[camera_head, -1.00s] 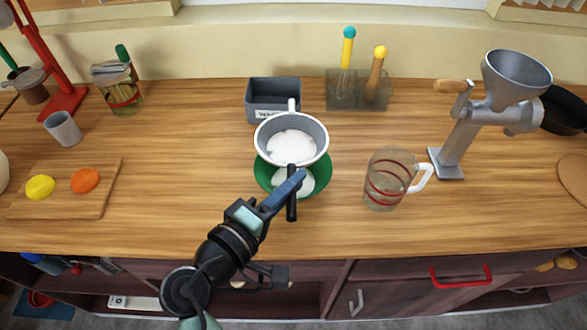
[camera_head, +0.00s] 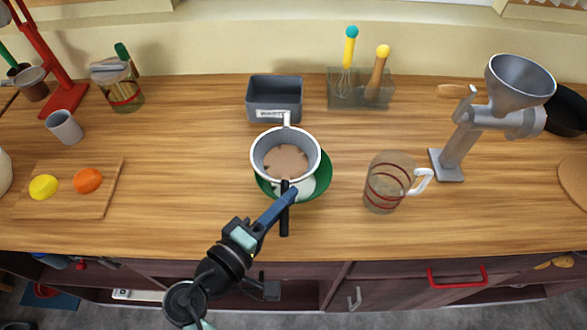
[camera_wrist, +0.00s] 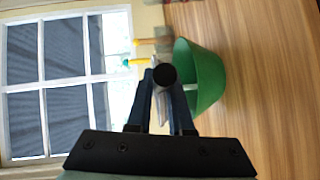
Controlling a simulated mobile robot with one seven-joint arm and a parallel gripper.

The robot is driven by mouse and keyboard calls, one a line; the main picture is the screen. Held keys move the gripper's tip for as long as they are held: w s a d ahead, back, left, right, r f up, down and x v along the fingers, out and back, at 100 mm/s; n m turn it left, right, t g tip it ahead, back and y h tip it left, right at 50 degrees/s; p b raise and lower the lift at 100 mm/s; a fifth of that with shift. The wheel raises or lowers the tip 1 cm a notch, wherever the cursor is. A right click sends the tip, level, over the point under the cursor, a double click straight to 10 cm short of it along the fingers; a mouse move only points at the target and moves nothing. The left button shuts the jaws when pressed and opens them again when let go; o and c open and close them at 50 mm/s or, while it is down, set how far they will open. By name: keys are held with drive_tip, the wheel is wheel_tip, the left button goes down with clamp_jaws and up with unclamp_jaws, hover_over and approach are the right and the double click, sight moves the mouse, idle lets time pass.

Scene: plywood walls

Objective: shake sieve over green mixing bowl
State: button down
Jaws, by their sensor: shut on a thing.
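The sieve (camera_head: 256,160) has a round metal rim and a black handle (camera_head: 284,222). It is over the green mixing bowl (camera_head: 323,186), slightly toward the bowl's left and far side. Inside the sieve is a brownish patch with an uneven edge. White material shows in the bowl beside the sieve. My gripper (camera_head: 290,193) is shut on the sieve's black handle. In the wrist view the handle end (camera_wrist: 163,75) sits between the fingers, and the green bowl (camera_wrist: 205,75) is beside them. Most of the bowl's inside is hidden by the sieve.
A grey bin (camera_head: 274,95) stands behind the sieve. A glass measuring jug (camera_head: 385,188) with red bands is to the right, and a metal grinder (camera_head: 462,140) farther right. A utensil holder (camera_head: 345,98) is at the back. A cutting board (camera_head: 70,205) with fruit lies left.

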drive_tip(key=shift+a, duration=0.1)
drive_tip(key=shift+d, duration=0.9)
idle(0.8)
